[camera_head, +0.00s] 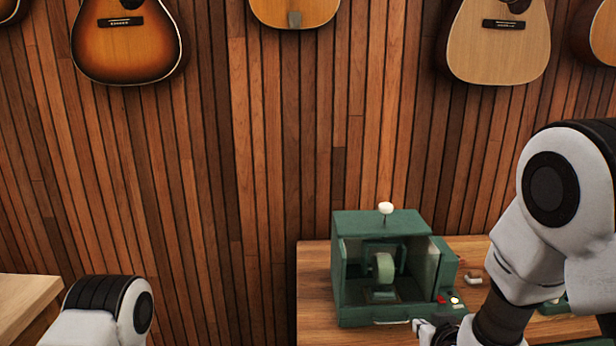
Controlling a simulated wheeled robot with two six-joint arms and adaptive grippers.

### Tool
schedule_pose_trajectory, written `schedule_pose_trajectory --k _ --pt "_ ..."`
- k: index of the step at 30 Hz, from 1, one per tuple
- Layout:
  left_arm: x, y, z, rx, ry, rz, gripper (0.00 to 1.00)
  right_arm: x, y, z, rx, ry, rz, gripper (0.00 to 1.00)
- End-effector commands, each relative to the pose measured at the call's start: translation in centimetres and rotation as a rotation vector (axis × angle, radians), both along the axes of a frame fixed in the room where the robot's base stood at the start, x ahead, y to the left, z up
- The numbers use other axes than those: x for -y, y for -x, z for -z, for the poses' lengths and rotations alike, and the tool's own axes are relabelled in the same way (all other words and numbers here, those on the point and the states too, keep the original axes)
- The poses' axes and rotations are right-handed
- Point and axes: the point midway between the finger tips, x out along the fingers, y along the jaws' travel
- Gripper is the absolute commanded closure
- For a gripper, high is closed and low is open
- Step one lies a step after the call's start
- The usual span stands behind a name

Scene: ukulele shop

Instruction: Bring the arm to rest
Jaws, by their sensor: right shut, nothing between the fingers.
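My right arm (545,220) comes in from the right, bent downward. Its gripper (425,328) is low in the picture, in front of the lower right part of a green machine (382,225). The gripper is small in view and shut with nothing held; I cannot tell whether it touches the machine. My left arm (105,312) shows only as a white and black joint at the bottom left. My left gripper is out of view.
The green machine, with a white knob (385,208) on top, stands on a wooden table (312,285). Small items lie to its right, partly behind my right arm. Another wooden surface (22,300) is at the left. Guitars (125,45) hang on the slatted wall (270,150).

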Motion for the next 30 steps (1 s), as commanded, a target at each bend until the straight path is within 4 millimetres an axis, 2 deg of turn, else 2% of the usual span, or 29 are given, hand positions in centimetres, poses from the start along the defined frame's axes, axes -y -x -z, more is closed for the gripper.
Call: schedule_pose_trajectory --k 1,5,6,8,9,11,12,13,16,19,21,30 --pt "0.0 0.0 0.2 0.000 0.000 0.000 0.65 0.2 1.1 3.0 -0.057 -0.005 0.006 1.00" --pt "0.0 0.0 0.6 0.000 0.000 0.000 0.65 0.8 5.7 11.7 -0.249 -0.016 0.024 1.00" --pt "0.0 0.0 0.7 0.000 0.000 0.000 0.65 1.1 7.9 14.6 -0.322 -0.018 0.030 1.00" --pt "0.0 0.0 0.9 0.000 0.000 0.000 0.65 1.4 11.5 18.8 -0.434 -0.021 0.041 1.00" --pt "0.0 0.0 1.0 0.000 0.000 0.000 0.65 1.6 14.2 21.3 -0.510 -0.022 0.047 1.00" --pt "0.0 0.0 1.1 0.000 0.000 0.000 0.65 2.0 18.5 24.7 -0.627 -0.022 0.054 1.00" --pt "0.0 0.0 1.2 0.000 0.000 0.000 0.65 2.1 21.3 26.4 -0.700 -0.021 0.058 1.00" --pt "0.0 0.0 1.3 0.000 0.000 0.000 0.65 2.3 23.4 27.5 -0.752 -0.019 0.060 1.00" --pt "0.0 0.0 1.4 0.000 0.000 0.000 0.65 2.6 29.1 29.6 -0.894 -0.016 0.062 1.00" --pt "0.0 0.0 1.3 0.000 0.000 0.000 0.65 2.7 32.2 29.5 -0.976 -0.005 0.048 1.00" --pt "0.0 0.0 1.3 0.000 0.000 0.000 0.65 2.7 32.8 29.3 -1.000 0.008 0.026 1.00" --pt "0.0 0.0 1.4 0.000 0.000 0.000 0.65 2.7 32.7 29.3 -0.997 0.013 0.018 1.00"
